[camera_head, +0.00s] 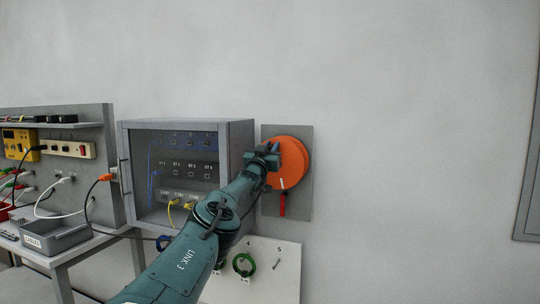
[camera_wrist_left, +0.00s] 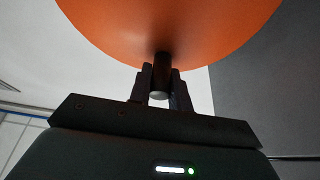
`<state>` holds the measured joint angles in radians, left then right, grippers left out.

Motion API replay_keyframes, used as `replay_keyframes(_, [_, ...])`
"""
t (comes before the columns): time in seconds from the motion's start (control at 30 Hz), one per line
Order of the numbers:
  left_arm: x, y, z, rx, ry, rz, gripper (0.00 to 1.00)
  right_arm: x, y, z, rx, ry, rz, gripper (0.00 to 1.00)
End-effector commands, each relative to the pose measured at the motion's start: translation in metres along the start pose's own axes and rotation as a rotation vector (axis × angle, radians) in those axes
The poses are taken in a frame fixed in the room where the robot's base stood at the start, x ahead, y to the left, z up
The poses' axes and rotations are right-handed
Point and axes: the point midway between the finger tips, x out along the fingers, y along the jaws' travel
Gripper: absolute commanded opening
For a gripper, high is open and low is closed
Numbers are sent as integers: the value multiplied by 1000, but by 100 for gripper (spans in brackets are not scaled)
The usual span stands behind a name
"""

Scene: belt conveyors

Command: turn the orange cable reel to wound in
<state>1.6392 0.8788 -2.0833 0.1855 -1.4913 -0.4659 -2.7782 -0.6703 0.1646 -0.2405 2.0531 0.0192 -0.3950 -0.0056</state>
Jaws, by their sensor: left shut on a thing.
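The orange cable reel (camera_head: 293,165) is mounted on a grey wall plate to the right of the cabinet in the head view. A red piece (camera_head: 282,204) hangs below it. My left gripper (camera_head: 268,152) is at the reel's upper left face. In the left wrist view the orange disc (camera_wrist_left: 165,22) fills the top, and a dark round crank handle (camera_wrist_left: 161,74) sticks out of it. My left gripper's fingers (camera_wrist_left: 160,86) are shut on this handle, one on each side. The arm hides part of the reel's left side. My right gripper is not in view.
A grey cabinet (camera_head: 241,150) with a glass front and cable ports stands just left of the reel. A workbench with a grey bin (camera_head: 57,240) and cables is at the far left. A white board (camera_head: 287,262) with green cable coils hangs below.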

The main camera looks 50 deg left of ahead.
Motion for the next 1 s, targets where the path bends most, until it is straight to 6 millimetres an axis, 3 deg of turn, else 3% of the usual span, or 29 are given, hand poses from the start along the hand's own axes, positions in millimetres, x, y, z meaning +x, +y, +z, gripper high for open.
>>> replay_keyframes(0.63, [0,2,-1,43,1,18,0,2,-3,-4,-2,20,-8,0])
replay_keyframes(0.67, [0,2,-1,43,1,18,22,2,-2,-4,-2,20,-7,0])
replay_keyframes(0.9, [0,2,-1,43,1,19,41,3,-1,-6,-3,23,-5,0])
replay_keyframes(1.0, [0,2,-1,43,1,19,41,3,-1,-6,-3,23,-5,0])
